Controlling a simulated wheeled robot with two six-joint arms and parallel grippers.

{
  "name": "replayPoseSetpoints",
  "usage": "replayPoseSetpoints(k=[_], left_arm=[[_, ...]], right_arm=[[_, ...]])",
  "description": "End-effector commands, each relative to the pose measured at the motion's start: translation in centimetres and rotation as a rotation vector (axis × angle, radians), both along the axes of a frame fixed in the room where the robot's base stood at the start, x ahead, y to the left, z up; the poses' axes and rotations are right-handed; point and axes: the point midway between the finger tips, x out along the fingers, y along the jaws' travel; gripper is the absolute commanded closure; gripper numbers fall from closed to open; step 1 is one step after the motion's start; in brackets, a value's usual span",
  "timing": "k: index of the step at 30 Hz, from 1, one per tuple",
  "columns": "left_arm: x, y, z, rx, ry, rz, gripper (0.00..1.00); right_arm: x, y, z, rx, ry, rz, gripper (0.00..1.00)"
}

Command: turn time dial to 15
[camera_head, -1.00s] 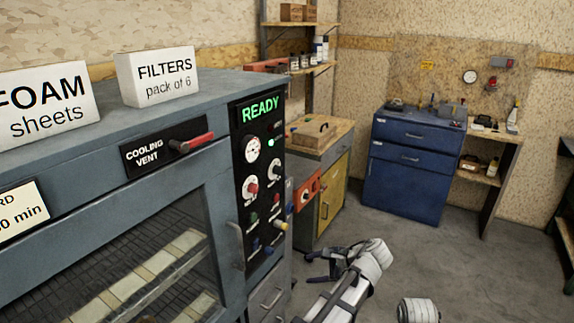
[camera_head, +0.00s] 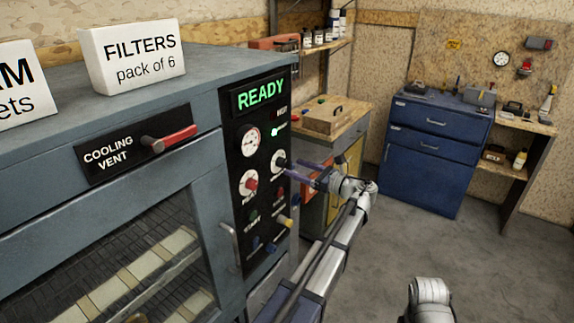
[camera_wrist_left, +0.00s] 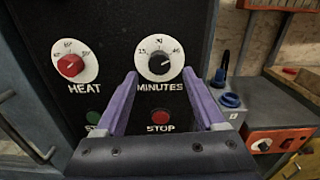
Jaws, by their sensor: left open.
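The time dial, marked MINUTES (camera_wrist_left: 159,62), has a black knob on a white disc with 15 at left, 30 at top and 45 at right. Its white pointer mark seems to point to the upper right, towards 45. In the head view the dial (camera_head: 279,160) is on the oven's black panel. My left gripper (camera_wrist_left: 159,75) is open, its two purple fingers on either side of the knob's lower part in the wrist view. In the head view the gripper (camera_head: 292,170) is just right of the dial; contact cannot be told. My right gripper is not in view.
The red HEAT dial (camera_wrist_left: 70,65) is left of the time dial. A red STOP button (camera_wrist_left: 160,117) is below it, and a green button (camera_wrist_left: 94,117) is at lower left. The cooling vent lever (camera_head: 170,138) sticks out on the oven front. Open floor lies at right.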

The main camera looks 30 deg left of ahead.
Motion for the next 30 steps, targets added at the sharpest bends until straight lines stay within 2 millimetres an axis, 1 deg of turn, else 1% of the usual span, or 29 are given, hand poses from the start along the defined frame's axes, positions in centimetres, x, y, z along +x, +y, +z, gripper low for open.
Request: replayPoseSetpoints(k=[1,3,6,9,13,21,30], left_arm=[[0.0,1.0,0.0,0.000,0.000,0.003,0.29],[0.1,2.0,0.0,0.000,-0.001,0.002,0.29],[0.2,3.2,0.0,-0.001,-0.001,0.003,0.29],[0.3,4.0,0.0,-0.001,-0.001,0.001,0.29],[0.4,4.6,0.0,-0.001,-0.001,0.001,0.29],[0.4,4.7,0.0,-0.001,-0.001,0.000,0.29],[0.4,4.6,0.0,-0.001,-0.001,0.000,0.62]], right_arm=[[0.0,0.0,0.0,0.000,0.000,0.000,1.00],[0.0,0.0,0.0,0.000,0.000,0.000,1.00],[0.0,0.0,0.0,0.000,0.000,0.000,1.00],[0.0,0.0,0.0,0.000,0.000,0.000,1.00],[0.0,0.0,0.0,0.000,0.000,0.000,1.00],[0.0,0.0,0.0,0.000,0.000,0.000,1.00],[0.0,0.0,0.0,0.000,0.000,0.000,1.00]])
